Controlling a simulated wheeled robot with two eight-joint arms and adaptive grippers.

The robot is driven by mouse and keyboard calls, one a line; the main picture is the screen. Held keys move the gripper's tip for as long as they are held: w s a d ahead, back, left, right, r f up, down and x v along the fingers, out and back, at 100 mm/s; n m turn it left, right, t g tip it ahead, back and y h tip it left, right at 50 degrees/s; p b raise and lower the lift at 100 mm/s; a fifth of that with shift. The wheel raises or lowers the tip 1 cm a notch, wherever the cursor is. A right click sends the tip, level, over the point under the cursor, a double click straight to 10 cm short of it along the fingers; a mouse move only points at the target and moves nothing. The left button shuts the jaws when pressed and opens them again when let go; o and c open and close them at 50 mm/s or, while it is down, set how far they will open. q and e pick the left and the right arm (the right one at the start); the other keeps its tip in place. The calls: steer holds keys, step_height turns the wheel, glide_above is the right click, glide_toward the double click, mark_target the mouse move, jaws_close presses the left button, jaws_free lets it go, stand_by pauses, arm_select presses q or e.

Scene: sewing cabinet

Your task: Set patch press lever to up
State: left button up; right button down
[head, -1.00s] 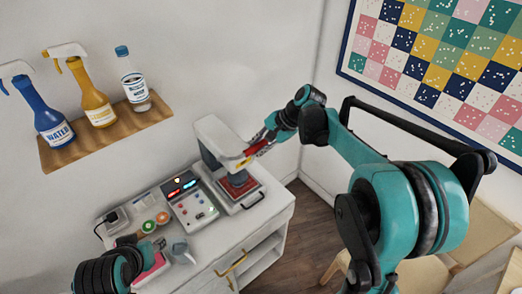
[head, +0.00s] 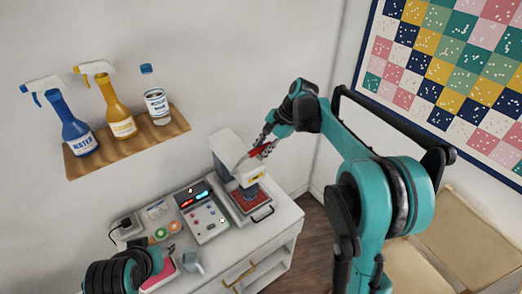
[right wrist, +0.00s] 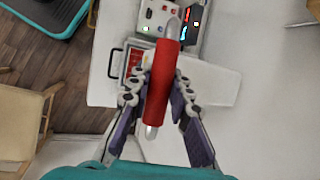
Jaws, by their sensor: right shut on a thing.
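The white patch press (head: 228,150) stands at the right end of the cabinet top, with a red pad (head: 251,203) on its base. Its lever has a red handle (head: 260,150), raised beside the top of the press head. My right gripper (head: 265,143) is shut on this handle. In the right wrist view the red handle (right wrist: 162,85) lies between the two fingers of my right gripper (right wrist: 160,88). My left gripper (head: 170,250) is low at the left, by a pink object; its jaw opening is unclear.
A control box (head: 202,213) with lit displays stands left of the press. A grey cup (head: 193,262), thread spools (head: 168,233) and a black plug (head: 126,224) are nearby. A wooden shelf (head: 120,150) with bottles hangs on the wall.

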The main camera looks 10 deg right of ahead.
steer(key=shift+w+r, duration=0.15)
steer(key=shift+r, duration=0.05)
steer(key=c, duration=1.5)
jaws_free()
steer(key=shift+o, duration=0.7)
steer(key=shift+a, duration=0.1)
steer(key=v, duration=1.2)
steer(key=shift+f, duration=0.15)
steer(key=s+a+f+n+t+h+b, duration=0.1)
steer(key=s+f+n+b, duration=0.5)
steer(key=s+f, duration=0.7)
steer(key=s+f+n+t+h+b, duration=0.4)
steer(key=s+f+b, duration=0.6)
steer(key=s+f, duration=0.3)
step_height(320, 180, down, 4)
steer(key=n+t, duration=0.1)
steer(key=n, duration=0.1)
steer(key=shift+a+r+n+b, duration=0.25)
steer(key=shift+a+n+b, duration=0.05)
steer(key=shift+a+b, duration=0.1)
